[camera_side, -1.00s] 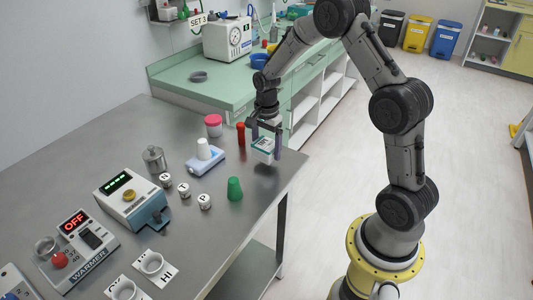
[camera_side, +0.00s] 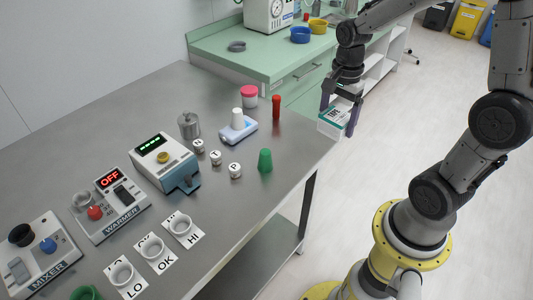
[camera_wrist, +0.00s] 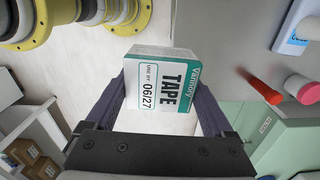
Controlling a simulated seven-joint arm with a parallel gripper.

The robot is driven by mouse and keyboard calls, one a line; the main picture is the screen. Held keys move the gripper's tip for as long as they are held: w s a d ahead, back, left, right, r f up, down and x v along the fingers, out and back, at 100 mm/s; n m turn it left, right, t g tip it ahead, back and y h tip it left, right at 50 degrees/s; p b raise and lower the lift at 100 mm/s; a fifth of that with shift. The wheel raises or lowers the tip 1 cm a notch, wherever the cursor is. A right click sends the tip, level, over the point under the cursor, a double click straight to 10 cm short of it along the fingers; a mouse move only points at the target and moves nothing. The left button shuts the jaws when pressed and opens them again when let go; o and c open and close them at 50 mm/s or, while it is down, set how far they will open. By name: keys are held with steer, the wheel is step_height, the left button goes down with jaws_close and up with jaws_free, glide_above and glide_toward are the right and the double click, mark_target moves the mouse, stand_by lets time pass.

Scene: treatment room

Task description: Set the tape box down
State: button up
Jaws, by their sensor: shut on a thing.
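My gripper (camera_side: 338,119) is shut on the tape box (camera_side: 333,123), with one finger on each side of it. The box is white and teal. In the wrist view the tape box (camera_wrist: 165,88) sits between the fingers and reads "TAPE" and "USE BY 06/27". It is held up at the far right edge of the steel table (camera_side: 250,205). In the wrist view, pale floor shows behind the box and the table edge lies to its right, so the box looks to be past the edge.
A red tube (camera_side: 276,107) and a pink-lidded jar (camera_side: 249,97) stand on the table left of the box. A green cup (camera_side: 265,161) stands near the front edge. A green counter (camera_side: 240,60) is behind. Bare steel lies between the green cup and the table's right corner.

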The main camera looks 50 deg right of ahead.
steer(key=shift+r+m, duration=0.1)
steer(key=shift+m, duration=0.6)
steer(key=shift+w+a+m, duration=0.2)
steer(key=shift+w+m, duration=0.05)
steer(key=shift+m, duration=0.15)
steer(key=w+a+n, duration=0.2)
steer(key=a+n, duration=0.1)
steer(key=a, duration=1.9)
glide_above(221, 197)
step_height(221, 197, down, 10)
steer(key=shift+s+r, duration=0.1)
steer(key=shift+r, duration=0.1)
steer(key=shift+f, duration=1.65)
steer(key=shift+f, duration=0.15)
